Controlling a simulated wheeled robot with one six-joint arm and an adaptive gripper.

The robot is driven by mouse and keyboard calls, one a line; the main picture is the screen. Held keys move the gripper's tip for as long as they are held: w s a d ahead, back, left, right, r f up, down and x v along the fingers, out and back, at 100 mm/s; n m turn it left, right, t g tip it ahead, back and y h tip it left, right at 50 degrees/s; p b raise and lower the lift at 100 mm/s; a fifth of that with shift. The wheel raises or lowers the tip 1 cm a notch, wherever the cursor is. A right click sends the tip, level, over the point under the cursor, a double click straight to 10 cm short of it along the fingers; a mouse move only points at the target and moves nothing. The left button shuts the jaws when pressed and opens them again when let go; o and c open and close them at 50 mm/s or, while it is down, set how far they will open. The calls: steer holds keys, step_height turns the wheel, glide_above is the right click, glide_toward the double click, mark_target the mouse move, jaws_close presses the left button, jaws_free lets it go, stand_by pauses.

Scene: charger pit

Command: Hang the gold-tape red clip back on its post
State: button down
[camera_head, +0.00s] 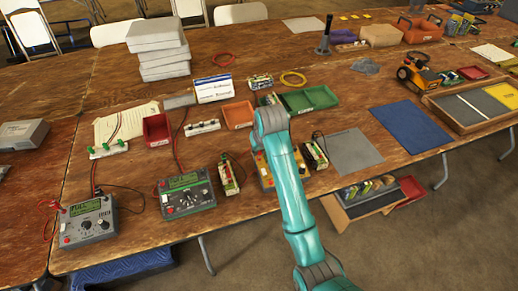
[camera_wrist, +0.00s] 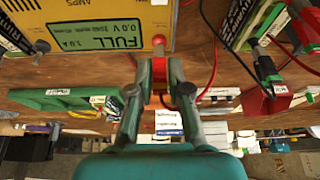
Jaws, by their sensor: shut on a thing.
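In the wrist view my gripper (camera_wrist: 160,70) is shut on a narrow red clip, and its red end (camera_wrist: 159,40) shows just beyond the fingertips. The red end is in front of the lower edge of a yellow charger (camera_wrist: 90,12) whose green display reads FULL. I cannot tell whether it touches the charger. A red lead (camera_wrist: 214,62) curves close by on the right. In the head view my arm covers the gripper and most of the yellow charger (camera_head: 265,178). The post cannot be made out.
Two more chargers (camera_head: 88,218) (camera_head: 187,193) stand to the left with leads. Battery packs (camera_head: 228,174) (camera_head: 314,153) stand on both sides of the yellow charger. Red (camera_head: 157,129) and green (camera_head: 308,99) trays lie behind. A grey mat (camera_head: 355,151) to the right is bare.

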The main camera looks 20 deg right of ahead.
steer(key=c, duration=1)
jaws_free()
steer(key=shift+o, duration=0.9)
steer(key=shift+r, duration=0.1)
steer(key=shift+r, duration=3.65)
